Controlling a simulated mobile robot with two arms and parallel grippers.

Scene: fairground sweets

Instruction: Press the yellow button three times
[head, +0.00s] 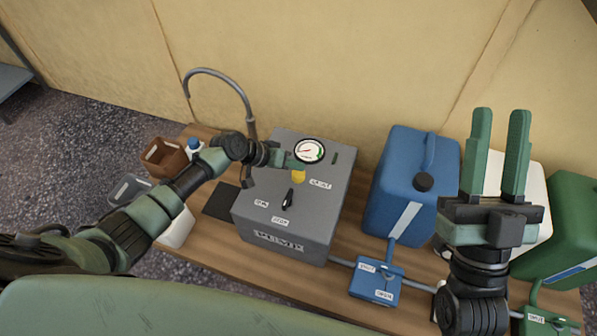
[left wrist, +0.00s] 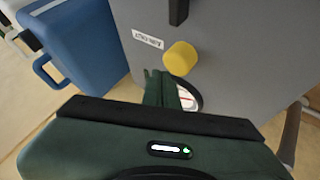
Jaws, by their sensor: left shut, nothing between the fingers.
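The yellow button (head: 298,177) is on the top of the grey pump box (head: 262,226), just below the round gauge (head: 308,151). My left gripper (head: 295,164) is shut and empty, close beside the button over the box top. The gauge is partly hidden behind the fingers there. My right gripper (head: 500,112) is open and empty, raised at the right.
A black lever (head: 288,199) sits near the button. A blue canister (head: 393,188), a white canister and a green canister (head: 577,215) stand right of the box. A small blue box (head: 375,284) is in front. A curved grey pipe (head: 217,71) rises behind, with small containers at left.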

